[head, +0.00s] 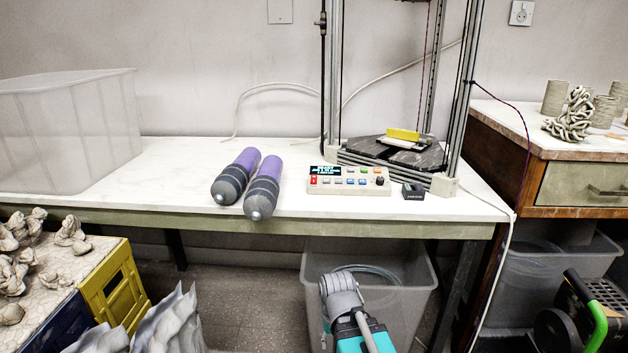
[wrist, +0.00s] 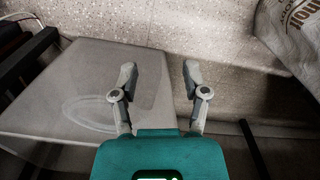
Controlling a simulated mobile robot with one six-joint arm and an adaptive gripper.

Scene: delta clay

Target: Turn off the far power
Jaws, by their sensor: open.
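A white control box (head: 348,181) lies on the white table (head: 120,165), in front of the frame. It has a small lit display, a red switch (head: 313,181) at its left end, rows of coloured buttons and a dark knob (head: 380,181). A small black box (head: 413,191) sits to its right. A wall socket (head: 521,13) is high at the upper right. Which of these is the far power, I cannot tell. My gripper (wrist: 159,74) is open and empty in the wrist view, above the floor and a clear bin. In the head view my arm is low, in front of the table edge.
Two purple-and-grey cylinders (head: 262,187) lie left of the control box. A metal frame with a dark platform (head: 375,152) stands behind it. A large clear bin (head: 65,130) is at the table's left. Another clear bin (head: 415,290) stands under the table.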

